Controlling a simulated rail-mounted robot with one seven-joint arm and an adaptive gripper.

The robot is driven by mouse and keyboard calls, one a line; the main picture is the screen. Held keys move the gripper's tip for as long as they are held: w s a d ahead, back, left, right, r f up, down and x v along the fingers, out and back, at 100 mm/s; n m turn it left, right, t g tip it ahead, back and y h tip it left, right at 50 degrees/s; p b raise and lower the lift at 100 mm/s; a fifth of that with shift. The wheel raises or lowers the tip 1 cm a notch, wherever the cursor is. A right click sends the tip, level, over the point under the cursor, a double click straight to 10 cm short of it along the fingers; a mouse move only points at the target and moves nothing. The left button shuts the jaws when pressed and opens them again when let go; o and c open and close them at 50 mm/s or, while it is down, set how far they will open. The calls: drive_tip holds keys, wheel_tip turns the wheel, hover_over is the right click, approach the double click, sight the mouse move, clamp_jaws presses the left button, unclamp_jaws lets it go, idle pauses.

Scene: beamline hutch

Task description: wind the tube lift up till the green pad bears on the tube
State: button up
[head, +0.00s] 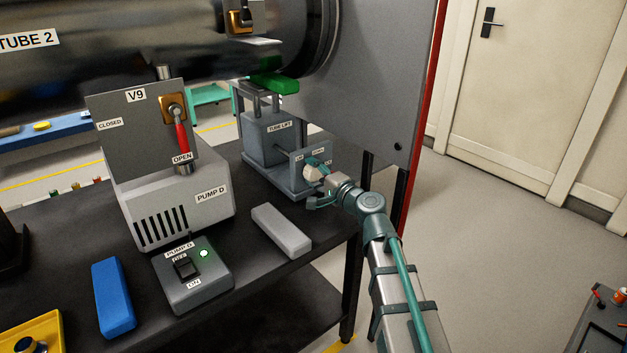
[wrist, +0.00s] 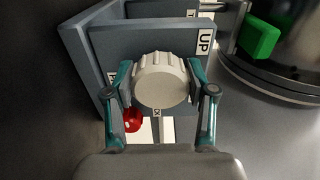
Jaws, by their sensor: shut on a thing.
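The tube lift (head: 268,138) is a grey unit with posts on the dark bench, under the big dark tube (head: 150,40). Its green pad (head: 274,84) sits at the tube's underside; whether they touch I cannot tell. The pad also shows at the upper right in the wrist view (wrist: 259,38). The lift's pale ribbed knob (wrist: 161,80) is on its front plate, with an UP label (wrist: 204,40) beside it. My gripper (head: 318,180) is shut on this knob, one finger on each side in the wrist view (wrist: 160,90). The knob's far side is hidden.
Left of the lift stand pump D (head: 190,210) with the V9 valve plate (head: 130,150) and red handle (head: 182,138), and a switch box (head: 195,280) with a lit green lamp. A grey block (head: 281,230) and a blue block (head: 113,297) lie on the bench. A grey panel (head: 380,90) stands close right.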

idle(0.3)
drive_tip(key=o, duration=1.1)
drive_tip(key=shift+o, duration=0.2)
drive_tip(key=v, duration=1.2)
